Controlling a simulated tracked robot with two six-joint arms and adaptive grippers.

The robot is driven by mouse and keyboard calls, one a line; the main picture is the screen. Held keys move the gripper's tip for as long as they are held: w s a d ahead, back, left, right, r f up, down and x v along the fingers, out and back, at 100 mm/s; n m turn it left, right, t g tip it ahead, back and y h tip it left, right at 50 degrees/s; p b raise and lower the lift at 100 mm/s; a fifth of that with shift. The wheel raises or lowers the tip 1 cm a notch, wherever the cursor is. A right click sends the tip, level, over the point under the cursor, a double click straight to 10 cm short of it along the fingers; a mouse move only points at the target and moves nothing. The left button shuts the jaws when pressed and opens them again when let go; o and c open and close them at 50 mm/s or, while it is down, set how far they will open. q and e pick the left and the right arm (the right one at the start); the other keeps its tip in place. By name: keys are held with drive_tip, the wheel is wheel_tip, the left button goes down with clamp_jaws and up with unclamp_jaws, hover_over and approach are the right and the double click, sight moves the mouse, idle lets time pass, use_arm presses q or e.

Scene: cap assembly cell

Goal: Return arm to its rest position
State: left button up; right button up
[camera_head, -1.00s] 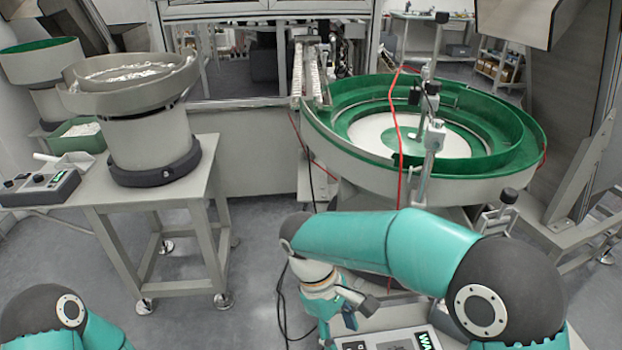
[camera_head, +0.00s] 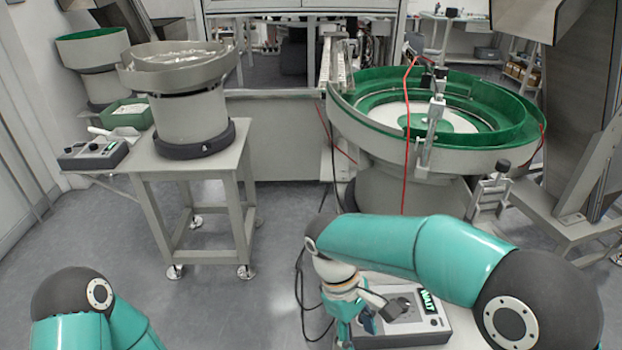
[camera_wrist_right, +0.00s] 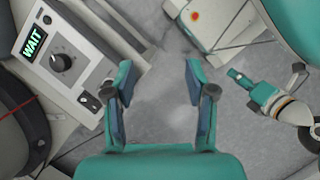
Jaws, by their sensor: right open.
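My right arm crosses the lower right of the head view, bent, with its wrist hanging down. Its gripper (camera_wrist_right: 160,80) is open and empty in the right wrist view, its two teal fingers apart over grey floor. In the head view the right gripper (camera_head: 358,328) is partly cut off beside a control box (camera_head: 455,325). My left arm shows only as a dark joint and teal links at the lower left of the head view. What looks like my left gripper (camera_wrist_right: 238,76) shows small at the right of the wrist view; its jaw state is unclear.
The control box's display reads WAIT (camera_wrist_right: 33,42); it lies close left of the right fingers in the wrist view. A large green-lined bowl feeder (camera_head: 365,125) stands behind the right arm. A smaller bowl feeder (camera_head: 190,115) stands on a table (camera_head: 215,165) at left. Floor between is clear.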

drive_tip(key=s+d+f+m+t+y+p, duration=0.1)
drive_tip(key=s+d+f+m+y+p, duration=0.1)
drive_tip(key=s+f+m, duration=0.4)
drive_tip(key=s+d+f+m+t+y+p, duration=0.1)
drive_tip(key=s+f+m+y+p, duration=0.3)
drive_tip(key=f, duration=1)
drive_tip(key=shift+s+d+m+t+y, duration=0.35)
drive_tip(key=shift+s+m+t+y, duration=0.25)
drive_tip(key=shift+s+m+t, duration=0.35)
drive_tip(key=shift+s, duration=0.1)
